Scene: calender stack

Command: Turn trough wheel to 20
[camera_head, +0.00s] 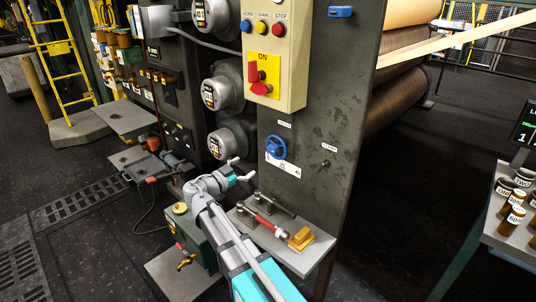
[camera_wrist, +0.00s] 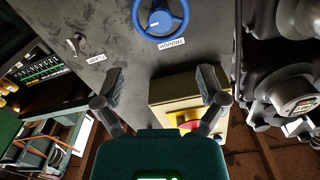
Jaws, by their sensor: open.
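The blue trough wheel (camera_head: 276,148) sits on the dark machine panel, with a white scale plate (camera_head: 284,166) below it. The scale's pointer reading is too small to tell. In the wrist view the wheel (camera_wrist: 160,15) is at the top edge, partly cut off, beside a label reading TROUGH (camera_wrist: 171,43). My gripper (camera_head: 242,171) is left of and below the wheel in the head view, apart from it. In the wrist view its two fingers (camera_wrist: 161,86) are spread with nothing between them, and the wheel lies beyond the fingertips.
A yellow control box (camera_head: 275,60) with a red switch and buttons is above the wheel. Round grey gauge housings (camera_head: 222,90) stand to its left. A small shelf (camera_head: 318,243) with a red-handled tool and a yellow block juts out below. A black knob (camera_head: 326,163) is right of the wheel.

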